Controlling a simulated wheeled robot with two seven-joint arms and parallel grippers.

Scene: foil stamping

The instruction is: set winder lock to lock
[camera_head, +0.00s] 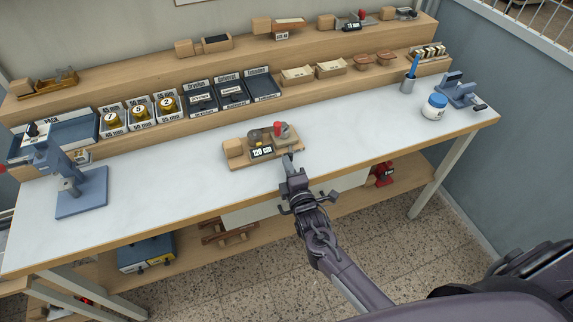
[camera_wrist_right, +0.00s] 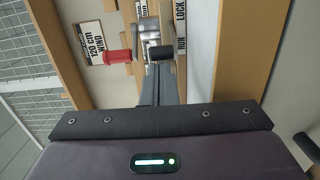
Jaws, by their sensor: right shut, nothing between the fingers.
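The winder (camera_head: 234,148) is a small wooden-based device with a red knob and a "120 cm" label, standing at the middle of the table's front edge. In the right wrist view, its red handle (camera_wrist_right: 118,55) is left of my fingers, beside the "120 cm WIND" plate (camera_wrist_right: 95,43). A white plate (camera_wrist_right: 181,25) reads RUN nearer me and LOCK farther away. A small black block (camera_wrist_right: 160,52), seemingly the lock lever's knob, is level with RUN. My right gripper (camera_head: 289,160) is shut and empty at the winder's front; its fingertips (camera_wrist_right: 157,72) are close to the block. Contact is unclear. My left gripper is out of view.
A blue press (camera_head: 82,192) stands on the left of the white table. Trays and boxes line the raised back shelf. The tabletop either side of the winder is clear.

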